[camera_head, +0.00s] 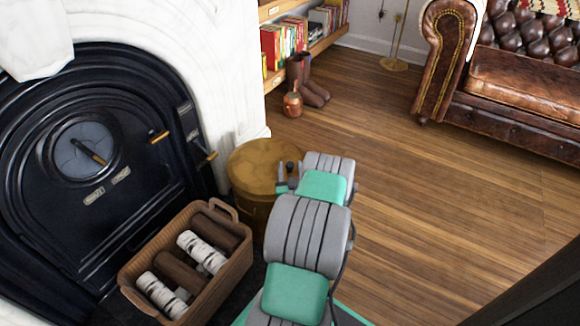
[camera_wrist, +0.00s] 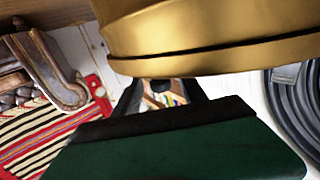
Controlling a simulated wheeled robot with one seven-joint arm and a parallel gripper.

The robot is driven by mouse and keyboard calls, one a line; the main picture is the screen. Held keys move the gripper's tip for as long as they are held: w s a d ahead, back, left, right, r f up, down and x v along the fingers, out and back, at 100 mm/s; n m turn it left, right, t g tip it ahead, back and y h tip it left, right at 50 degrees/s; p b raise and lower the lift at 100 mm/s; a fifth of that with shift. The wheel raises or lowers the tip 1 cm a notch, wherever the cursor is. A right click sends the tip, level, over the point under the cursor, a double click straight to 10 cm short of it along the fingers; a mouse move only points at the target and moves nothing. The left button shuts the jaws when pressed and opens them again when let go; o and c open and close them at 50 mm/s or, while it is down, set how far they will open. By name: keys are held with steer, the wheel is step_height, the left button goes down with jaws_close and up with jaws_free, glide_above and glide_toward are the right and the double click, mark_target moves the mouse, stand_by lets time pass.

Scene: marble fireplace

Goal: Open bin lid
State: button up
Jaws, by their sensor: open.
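The bin (camera_head: 262,200) is a round brass-coloured container standing on the floor beside the fireplace. Its flat, round lid (camera_head: 258,162) looks shut. In the wrist view, the bin's gold side and rim (camera_wrist: 210,55) fill the top. My gripper (camera_head: 289,178) is at the right side of the lid, close to its rim, with its fingers open. A small dark round piece (camera_head: 290,166) shows at the fingertips; I cannot tell whether it belongs to the lid. In the wrist view, my gripper (camera_wrist: 163,92) points toward the rim; whether it touches is unclear.
A wicker basket of logs (camera_head: 238,268) stands in front of the bin, below the black fireplace (camera_head: 100,160). Boots (camera_head: 308,80) and a copper jug (camera_head: 292,102) stand by the bookshelf (camera_head: 300,40). A leather sofa (camera_head: 510,95) is at upper right. Wooden floor (camera_head: 440,200) is clear right.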

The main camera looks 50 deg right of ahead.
steer(key=shift+w+d, duration=0.45)
steer(key=shift+d, duration=0.05)
jaws_close()
stand_by(1.2)
